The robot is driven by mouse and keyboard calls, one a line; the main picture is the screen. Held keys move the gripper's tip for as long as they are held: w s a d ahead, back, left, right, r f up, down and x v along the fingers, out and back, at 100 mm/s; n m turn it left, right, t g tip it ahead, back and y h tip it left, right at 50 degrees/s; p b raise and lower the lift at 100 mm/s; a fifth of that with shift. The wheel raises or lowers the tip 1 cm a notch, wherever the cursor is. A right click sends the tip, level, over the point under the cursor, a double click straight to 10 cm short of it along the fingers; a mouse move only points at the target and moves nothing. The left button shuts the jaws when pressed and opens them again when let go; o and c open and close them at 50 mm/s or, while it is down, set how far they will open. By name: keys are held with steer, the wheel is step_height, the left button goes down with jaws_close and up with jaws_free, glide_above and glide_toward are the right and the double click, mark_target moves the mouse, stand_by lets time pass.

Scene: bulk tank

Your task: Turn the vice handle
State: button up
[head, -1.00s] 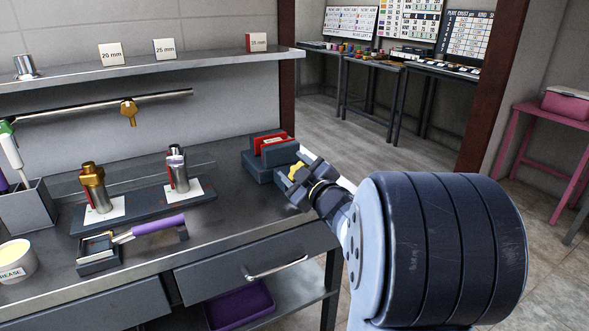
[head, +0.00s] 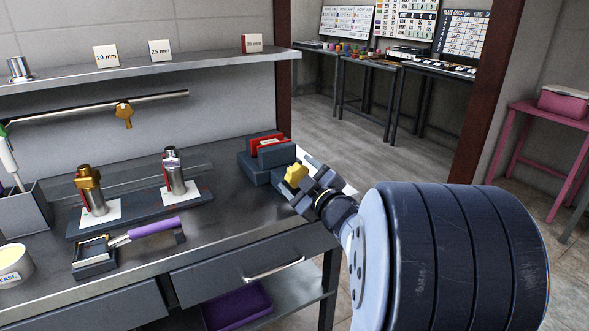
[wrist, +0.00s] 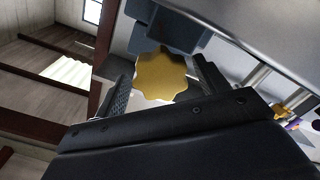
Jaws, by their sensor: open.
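The vice (head: 256,168) is a dark blue-grey block at the right end of the bench, with a red piece (head: 270,143) at its jaws. Its handle is a yellow lobed knob (head: 296,174) on the side facing my arm. My gripper (head: 313,178) is open just in front of the knob. In the wrist view the knob (wrist: 160,74) shows between the two spread fingers (wrist: 163,80), with a gap on each side. I cannot tell how deep it sits between them. Part of the vice shows behind it.
On the bench stand a brass fitting (head: 92,190) and a steel fitting (head: 175,172) on a dark base, and a purple-handled tool (head: 153,227). A shelf (head: 200,68) runs above. A drawer handle (head: 274,270) juts out below the bench edge.

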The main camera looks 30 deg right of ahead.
mark_target(300, 174)
steer(key=shift+s+r, duration=0.2)
steer(key=shift+s, duration=0.45)
steer(key=shift+s+r, duration=0.15)
steer(key=shift+s, duration=0.5)
steer(key=shift+s+d+p, duration=0.1)
steer(key=shift+s+p, duration=0.55)
steer(key=shift+s, duration=1.05)
steer(key=shift+s+p, duration=0.4)
steer(key=shift+s, duration=1.45)
steer(key=s+p, duration=0.1)
steer(key=s, duration=0.9)
steer(key=shift+s+d+p, duration=0.2)
steer(key=shift+s+p, duration=0.15)
steer(key=shift+s, duration=0.05)
steer(key=shift+f, duration=0.1)
